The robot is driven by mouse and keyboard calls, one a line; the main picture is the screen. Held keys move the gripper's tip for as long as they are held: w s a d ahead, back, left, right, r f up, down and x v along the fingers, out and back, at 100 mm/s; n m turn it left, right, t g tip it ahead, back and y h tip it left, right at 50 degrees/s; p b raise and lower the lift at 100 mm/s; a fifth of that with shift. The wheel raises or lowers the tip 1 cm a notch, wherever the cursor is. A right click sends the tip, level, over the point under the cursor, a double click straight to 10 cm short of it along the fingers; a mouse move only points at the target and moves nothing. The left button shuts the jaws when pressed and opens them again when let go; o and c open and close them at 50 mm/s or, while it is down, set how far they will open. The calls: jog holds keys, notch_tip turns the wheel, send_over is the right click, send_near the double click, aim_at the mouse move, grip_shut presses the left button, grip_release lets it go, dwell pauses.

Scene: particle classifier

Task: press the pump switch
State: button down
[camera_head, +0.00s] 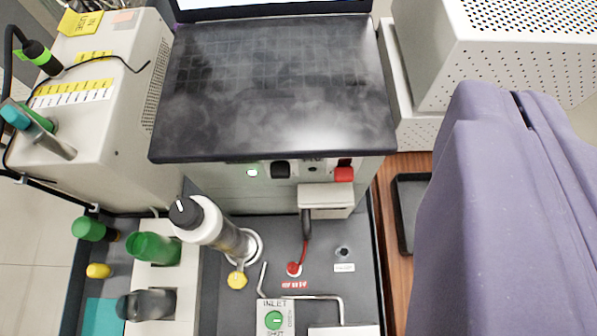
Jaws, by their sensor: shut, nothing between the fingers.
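A grey instrument front lies under the dark laptop (275,95). The lettering there is too small and partly covered to read, so I cannot tell which control is the pump switch. The laptop's front edge overhangs this strip. A large purple-covered part of my own arm (500,210) fills the right side. My gripper's fingers do not show, and nothing of mine touches the switches.
A white-and-grey cylinder with a black knob (205,223) stands in front of the instrument. A bent metal tube (341,309), an INLET valve (274,319) and a red fitting (294,268) are lower. Beige units stand left (110,100) and right (500,60). A black tray (408,215) lies right.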

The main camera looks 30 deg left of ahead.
jog(key=w+f+g+p, duration=0.1)
jog(key=w+f+p, duration=0.1)
jog(key=w+p, duration=0.15)
jog(key=n+g+y+p, duration=0.3)
jog(key=g+p, duration=0.1)
jog(key=p, duration=1.4)
send_near(281, 167)
jog(key=v, duration=0.4)
jog(key=shift+s+d, duration=0.1)
jog(key=shift+d, duration=0.05)
jog(key=x, duration=1)
